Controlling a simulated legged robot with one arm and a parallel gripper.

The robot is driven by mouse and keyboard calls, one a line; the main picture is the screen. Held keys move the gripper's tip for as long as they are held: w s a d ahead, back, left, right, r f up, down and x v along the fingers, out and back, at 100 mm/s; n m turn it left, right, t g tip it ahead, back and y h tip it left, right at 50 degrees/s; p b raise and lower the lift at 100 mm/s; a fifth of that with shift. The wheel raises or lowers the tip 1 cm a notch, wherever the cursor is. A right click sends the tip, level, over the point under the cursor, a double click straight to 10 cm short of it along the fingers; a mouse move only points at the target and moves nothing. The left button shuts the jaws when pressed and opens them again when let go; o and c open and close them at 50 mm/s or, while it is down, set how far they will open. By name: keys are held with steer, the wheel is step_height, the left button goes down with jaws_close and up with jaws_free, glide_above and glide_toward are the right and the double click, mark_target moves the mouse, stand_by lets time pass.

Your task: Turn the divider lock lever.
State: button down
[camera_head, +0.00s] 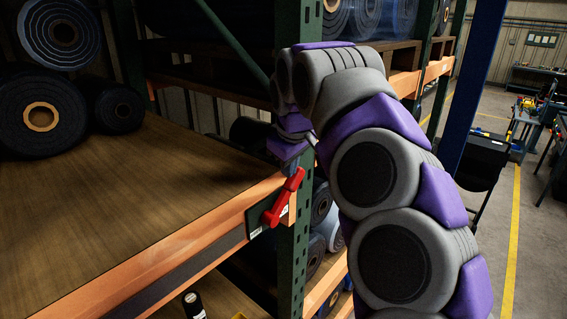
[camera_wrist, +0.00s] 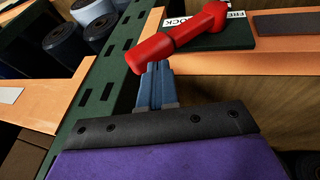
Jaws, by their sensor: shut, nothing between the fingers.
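A red lever (camera_head: 285,197) sits on a dark green plate at the right end of the orange shelf beam, beside the green rack post. It is tilted, with its upper end toward the right. In the wrist view the red lever (camera_wrist: 178,37) lies across the top, just beyond my fingertips. My gripper (camera_wrist: 157,70) is shut and empty, its blue fingertips at or just under the lever's near end; I cannot tell whether they touch. In the head view my gripper (camera_head: 291,168) is just above the lever, partly hidden by my arm.
The plate (camera_wrist: 268,27) carries a white label, partly covered by the lever. A green perforated rack post (camera_wrist: 100,95) stands close beside my fingers. Dark rolls (camera_head: 40,112) lie on the wooden shelf (camera_head: 110,195), whose middle is clear. More rolls (camera_head: 319,203) sit below, behind the post.

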mark_target(301, 172)
steer(key=shift+w+d, duration=0.1)
steer(key=shift+d, duration=0.35)
steer(key=shift+w+d+f+p, duration=0.3)
steer(key=shift+w+p, duration=0.15)
steer(key=shift+w+d+f+p, duration=0.2)
steer(key=shift+w+f, duration=0.25)
steer(key=shift+f, duration=0.05)
steer(key=shift+w+d+f+p, duration=0.15)
steer(key=shift+w+f, duration=0.3)
steer(key=shift+f, duration=0.05)
steer(key=shift+w+d+f, duration=0.25)
steer(key=shift+f, duration=0.15)
